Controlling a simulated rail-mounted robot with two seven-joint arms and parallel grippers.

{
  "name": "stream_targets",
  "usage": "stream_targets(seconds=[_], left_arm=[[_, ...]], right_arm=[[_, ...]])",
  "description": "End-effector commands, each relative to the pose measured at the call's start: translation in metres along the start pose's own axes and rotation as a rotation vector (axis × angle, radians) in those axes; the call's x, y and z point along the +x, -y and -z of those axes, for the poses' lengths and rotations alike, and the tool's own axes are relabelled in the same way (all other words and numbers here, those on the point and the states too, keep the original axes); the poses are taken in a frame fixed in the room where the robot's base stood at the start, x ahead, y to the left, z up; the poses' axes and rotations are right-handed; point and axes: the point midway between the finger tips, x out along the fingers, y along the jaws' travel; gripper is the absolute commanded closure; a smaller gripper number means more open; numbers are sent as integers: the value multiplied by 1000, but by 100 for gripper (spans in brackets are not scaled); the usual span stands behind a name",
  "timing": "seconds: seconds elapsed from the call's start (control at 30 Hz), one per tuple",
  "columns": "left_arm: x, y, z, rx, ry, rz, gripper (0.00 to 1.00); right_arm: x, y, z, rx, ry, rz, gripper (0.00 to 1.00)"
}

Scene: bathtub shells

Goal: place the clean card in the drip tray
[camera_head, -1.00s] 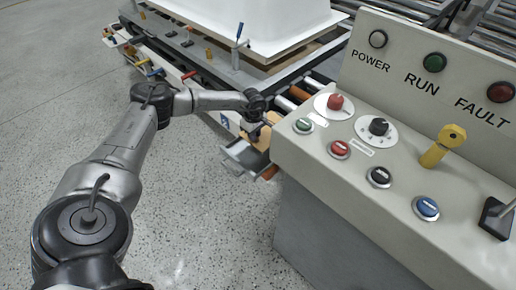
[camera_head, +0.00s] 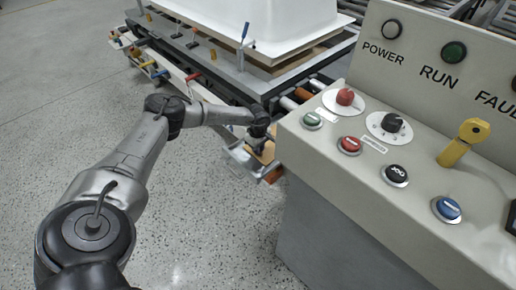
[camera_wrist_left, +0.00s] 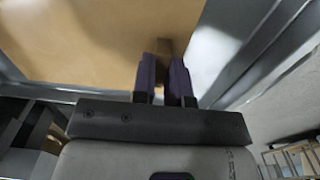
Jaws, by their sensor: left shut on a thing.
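My left gripper (camera_head: 257,147) is at the metal drip tray (camera_head: 238,157), beside the lower left corner of the control console. It is shut on the tan clean card (camera_head: 267,154). In the left wrist view the card (camera_wrist_left: 85,45) is a broad flat sheet. A narrow tan tab lies between the dark finger pads of the gripper (camera_wrist_left: 166,75). Grey metal tray walls (camera_wrist_left: 262,65) run along the card's right side and below it. The card is at or just over the tray; I cannot tell whether it touches the floor. My right gripper is not in view.
The console (camera_head: 330,170) with buttons, dials and a yellow key stands close on the right. A white tub shell (camera_head: 255,25) sits on a cart with coloured clamps behind the tray. The speckled floor at left is clear.

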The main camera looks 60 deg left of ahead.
Motion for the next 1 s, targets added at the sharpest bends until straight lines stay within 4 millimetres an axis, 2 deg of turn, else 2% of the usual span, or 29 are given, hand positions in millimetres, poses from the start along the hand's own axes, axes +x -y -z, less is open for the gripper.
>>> stream_targets(seconds=[0.07,0.1,0.37,0.67,0.77,1.0], left_arm=[[3,0,0,0,0,0,100],[3,0,0,0,0,0,84],[3,0,0,0,0,0,61],[-3,0,0,0,0,0,61],[-15,0,1,0,0,0,61],[-61,0,0,0,1,0,61]], right_arm=[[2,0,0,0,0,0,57],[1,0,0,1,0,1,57],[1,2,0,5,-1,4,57],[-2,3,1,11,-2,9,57],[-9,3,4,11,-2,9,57],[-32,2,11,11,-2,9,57]])
